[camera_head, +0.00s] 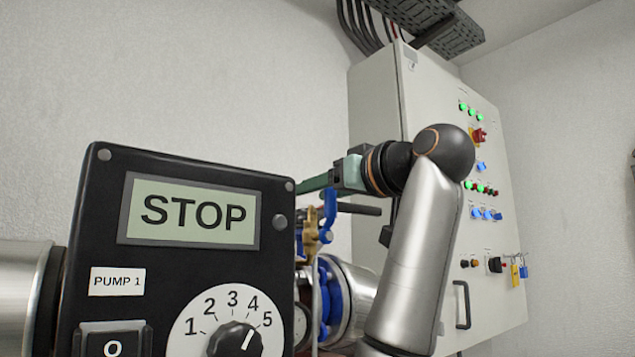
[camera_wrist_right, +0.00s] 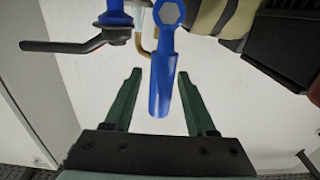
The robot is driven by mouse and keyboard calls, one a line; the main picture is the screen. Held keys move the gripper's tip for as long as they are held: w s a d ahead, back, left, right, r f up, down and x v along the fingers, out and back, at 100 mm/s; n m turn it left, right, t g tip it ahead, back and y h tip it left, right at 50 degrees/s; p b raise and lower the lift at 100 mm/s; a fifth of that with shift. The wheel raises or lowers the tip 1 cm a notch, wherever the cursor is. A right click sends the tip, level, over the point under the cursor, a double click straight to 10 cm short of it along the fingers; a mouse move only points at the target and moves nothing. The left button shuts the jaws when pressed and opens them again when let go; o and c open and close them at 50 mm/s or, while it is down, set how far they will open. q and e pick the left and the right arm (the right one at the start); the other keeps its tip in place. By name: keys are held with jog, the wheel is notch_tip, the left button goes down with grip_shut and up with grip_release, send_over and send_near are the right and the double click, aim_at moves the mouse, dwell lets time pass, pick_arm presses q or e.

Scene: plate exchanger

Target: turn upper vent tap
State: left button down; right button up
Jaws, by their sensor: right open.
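The vent tap shows in the head view as a blue lever (camera_head: 329,208) on a brass valve body (camera_head: 311,228), just right of the black pump box. In the right wrist view the blue lever (camera_wrist_right: 165,75) has a hexagonal hole at its head, and its flat end points down into the space between my fingers. My right gripper (camera_wrist_right: 160,78) is open, with one green finger on each side of the lever's end and visible gaps to both. In the head view my right gripper (camera_head: 314,186) reaches left above the valve, its fingertips partly hidden behind the box. My left gripper is out of view.
The black PUMP 1 box (camera_head: 180,265) with a STOP display and dial fills the front left. A grey control cabinet (camera_head: 375,110) stands behind my right arm. In the right wrist view a second blue fitting (camera_wrist_right: 113,14) with a dark lever (camera_wrist_right: 68,46) sits at upper left.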

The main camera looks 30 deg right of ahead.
jog(key=shift+w, duration=0.2)
grip_shut()
dwell(0.4)
dwell(1.0)
